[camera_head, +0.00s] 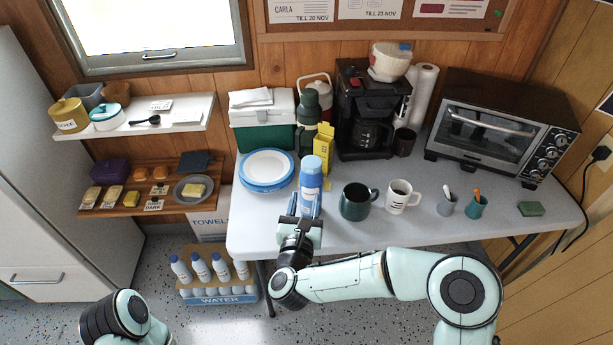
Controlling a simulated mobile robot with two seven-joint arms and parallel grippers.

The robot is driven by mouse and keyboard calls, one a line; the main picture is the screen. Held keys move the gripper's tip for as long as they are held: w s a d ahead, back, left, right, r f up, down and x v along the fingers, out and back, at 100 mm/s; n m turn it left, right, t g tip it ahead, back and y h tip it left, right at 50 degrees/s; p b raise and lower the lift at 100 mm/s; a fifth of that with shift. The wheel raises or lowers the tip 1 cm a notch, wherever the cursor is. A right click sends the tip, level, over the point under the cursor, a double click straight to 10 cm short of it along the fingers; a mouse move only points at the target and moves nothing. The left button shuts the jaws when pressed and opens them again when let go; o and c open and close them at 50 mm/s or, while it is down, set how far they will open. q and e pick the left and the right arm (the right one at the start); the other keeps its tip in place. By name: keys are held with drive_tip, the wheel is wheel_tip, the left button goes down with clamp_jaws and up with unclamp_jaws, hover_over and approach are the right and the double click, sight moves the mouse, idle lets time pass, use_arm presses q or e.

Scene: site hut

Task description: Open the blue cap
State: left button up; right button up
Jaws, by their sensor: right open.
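A bottle (311,188) with a blue and white body stands upright near the front edge of the grey table. Its blue cap (312,163) is on top. My right gripper (306,204) is at the bottle's lower part, with its blue-tipped fingers apart, one toward each side of the bottle. I cannot tell whether the fingers touch it. My left arm shows only as a dark and pale green link at the bottom left; its gripper is out of view.
A plate stack (266,169) is left of the bottle; a dark green mug (357,202) and a white mug (402,197) are right. Behind are a yellow box (323,150), a green flask (308,112) and a coffee maker (368,100). A water crate (220,298) with bottles sits on the floor.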

sight(310, 173)
drive_tip(key=p+x, duration=0.1)
drive_tip(key=x, duration=0.7)
drive_tip(key=shift+w, duration=0.25)
clamp_jaws()
